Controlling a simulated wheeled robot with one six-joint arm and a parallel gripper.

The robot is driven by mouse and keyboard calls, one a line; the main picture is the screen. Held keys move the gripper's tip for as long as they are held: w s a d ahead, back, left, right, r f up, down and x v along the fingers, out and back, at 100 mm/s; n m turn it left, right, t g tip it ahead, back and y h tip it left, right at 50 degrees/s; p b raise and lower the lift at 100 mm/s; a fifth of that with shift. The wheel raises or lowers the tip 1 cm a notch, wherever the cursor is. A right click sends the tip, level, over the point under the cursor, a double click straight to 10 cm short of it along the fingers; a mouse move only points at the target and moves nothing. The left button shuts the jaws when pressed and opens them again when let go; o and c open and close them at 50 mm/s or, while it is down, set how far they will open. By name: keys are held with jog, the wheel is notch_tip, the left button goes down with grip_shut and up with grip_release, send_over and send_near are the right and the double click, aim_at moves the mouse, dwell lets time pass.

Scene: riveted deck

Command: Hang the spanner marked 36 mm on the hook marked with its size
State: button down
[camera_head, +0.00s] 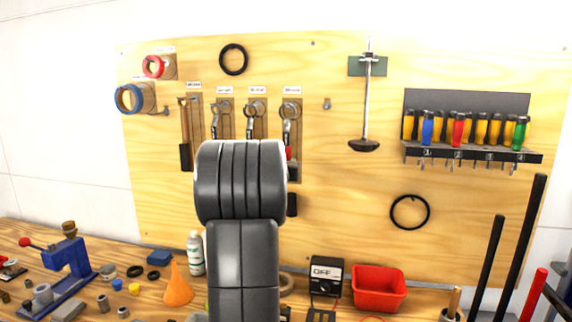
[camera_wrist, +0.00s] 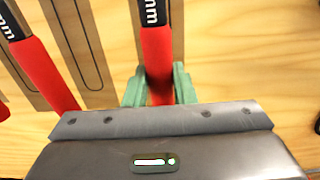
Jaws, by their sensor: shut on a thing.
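In the wrist view my gripper (camera_wrist: 159,88) is shut on the red handle of a spanner (camera_wrist: 157,50). Its black band shows only "mm"; the number is cut off. The held spanner lies in front of a brown backing strip on the board. A second red-handled spanner (camera_wrist: 42,72), also marked "mm", is to the left. Between them is a strip with an empty dark outline (camera_wrist: 82,40). In the head view, labelled hook places (camera_head: 224,90) (camera_head: 257,90) (camera_head: 292,90) are in a row, with text too small to read. My arm hides my gripper there.
The plywood board (camera_head: 330,210) also carries a black-gripped tool (camera_head: 185,135), tape rolls (camera_head: 130,98), a black ring (camera_head: 233,59) and a screwdriver rack (camera_head: 470,152). The bench below holds a red bin (camera_head: 378,288), a meter (camera_head: 326,275) and an orange cone (camera_head: 178,288).

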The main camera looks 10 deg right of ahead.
dwell(0.3)
jog(key=c, duration=1.1)
grip_release()
jog(key=shift+s, duration=0.1)
jog(key=b+v, duration=0.4)
jog(key=v, duration=0.9)
jog(key=shift+s+a, duration=0.2)
jog(key=shift+s, duration=0.1)
jog(key=p+x, duration=0.4)
jog(key=x, duration=0.9)
jog(key=shift+w+d+r, duration=0.1)
jog(key=shift+w+d, duration=0.1)
jog(key=shift+w, duration=0.15)
jog(key=shift+s+r, duration=0.1)
jog(key=shift+s, duration=0.05)
